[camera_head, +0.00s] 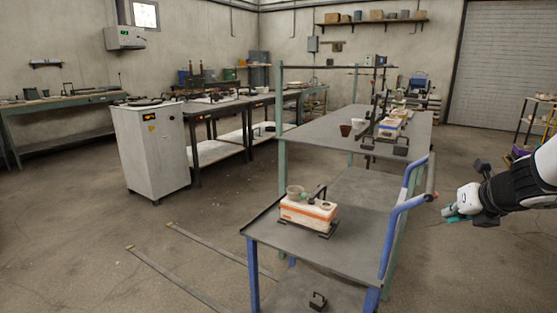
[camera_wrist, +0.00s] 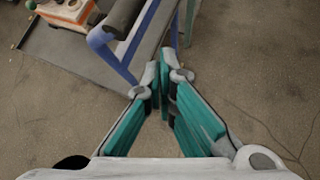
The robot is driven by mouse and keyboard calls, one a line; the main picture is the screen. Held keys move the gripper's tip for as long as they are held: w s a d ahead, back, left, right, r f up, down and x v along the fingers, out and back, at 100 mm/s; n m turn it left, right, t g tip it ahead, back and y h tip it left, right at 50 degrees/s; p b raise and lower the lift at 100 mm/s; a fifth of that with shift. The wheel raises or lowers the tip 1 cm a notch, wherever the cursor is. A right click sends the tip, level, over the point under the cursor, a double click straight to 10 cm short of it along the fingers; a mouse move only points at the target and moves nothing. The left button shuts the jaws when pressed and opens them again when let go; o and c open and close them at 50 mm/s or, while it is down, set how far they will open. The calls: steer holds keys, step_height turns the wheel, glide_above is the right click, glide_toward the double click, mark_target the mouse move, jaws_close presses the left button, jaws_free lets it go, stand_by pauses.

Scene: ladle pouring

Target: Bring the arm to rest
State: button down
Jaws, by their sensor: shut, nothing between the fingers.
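My gripper (camera_head: 451,212) is at the right of the head view, at the end of my white and black arm. It is to the right of the blue cart handle and apart from it. In the wrist view my gripper (camera_wrist: 165,68) has its teal-padded fingers drawn together at the tips, with nothing between them. Bare floor lies beneath the fingers. The cart's blue frame and dark handle grip are just beyond the fingertips in that view.
A white cabinet (camera_head: 150,150) stands left. Floor around my gripper is clear.

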steer(key=s+a+r+n+g+y, duration=0.1)
steer(key=s+a+r+n, duration=0.1)
steer(key=s+a+n, duration=0.4)
steer(key=s+a+r+n+y, duration=0.1)
steer(key=s+a+r+n, duration=0.1)
steer(key=a+n, duration=0.7)
steer(key=s+a+r+n+g+y, duration=0.1)
steer(key=s+a+r+n, duration=0.25)
steer(key=a+n, duration=0.4)
steer(key=s+f+n+g+h, duration=0.1)
steer(key=s+f+n+g, duration=0.2)
steer(key=s+n, duration=0.75)
steer(key=s+f+n+g+h, duration=0.1)
steer(key=s+f+n+g, duration=0.4)
steer(key=s, duration=1)
step_height(320, 180, up, 24)
steer(key=t+p, duration=0.4)
steer(key=p, duration=1.7)
steer(key=shift+r+n+t, duration=0.25)
steer(key=shift+n+t, duration=0.15)
